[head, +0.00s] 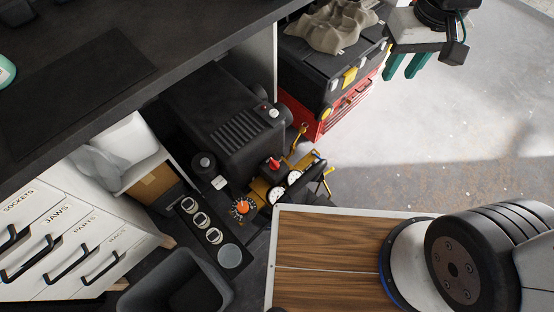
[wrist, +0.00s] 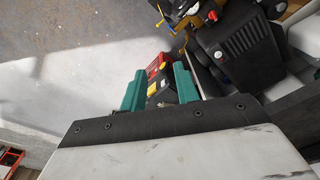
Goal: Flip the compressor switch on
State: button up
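The black compressor (head: 225,120) with a ribbed cover stands under the dark workbench in the head view. It also shows at the upper right of the wrist view (wrist: 240,45). A small red knob (head: 273,162) and a small pale button (head: 273,113) show on its right-hand side; I cannot tell which is the switch or its position. Two round gauges (head: 285,187) sit beside the red knob. My gripper (head: 405,66) has green fingers set apart with nothing between them. It is in the air right of the compressor, and its fingers show in the wrist view (wrist: 160,88).
A red and black toolbox (head: 330,75) with a crumpled cloth (head: 335,25) on it stands between my gripper and the compressor. White labelled drawers (head: 60,240) and a dark bin (head: 175,285) are at the lower left. Open floor (head: 480,130) lies to the right.

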jog(key=w+a+f+n, duration=0.2)
jog(key=w+a+f, duration=0.3)
jog(key=a+f, duration=0.5)
jog(key=n, duration=0.3)
send_over(277, 165)
jog(key=shift+g, duration=0.4)
notch_tip(277, 165, down, 24)
jog(key=shift+f, duration=0.2)
jog(key=shift+n, duration=0.3)
notch_tip(277, 165, down, 7)
jog(key=shift+r, duration=0.15)
jog(key=shift+f, duration=0.65)
grip_shut()
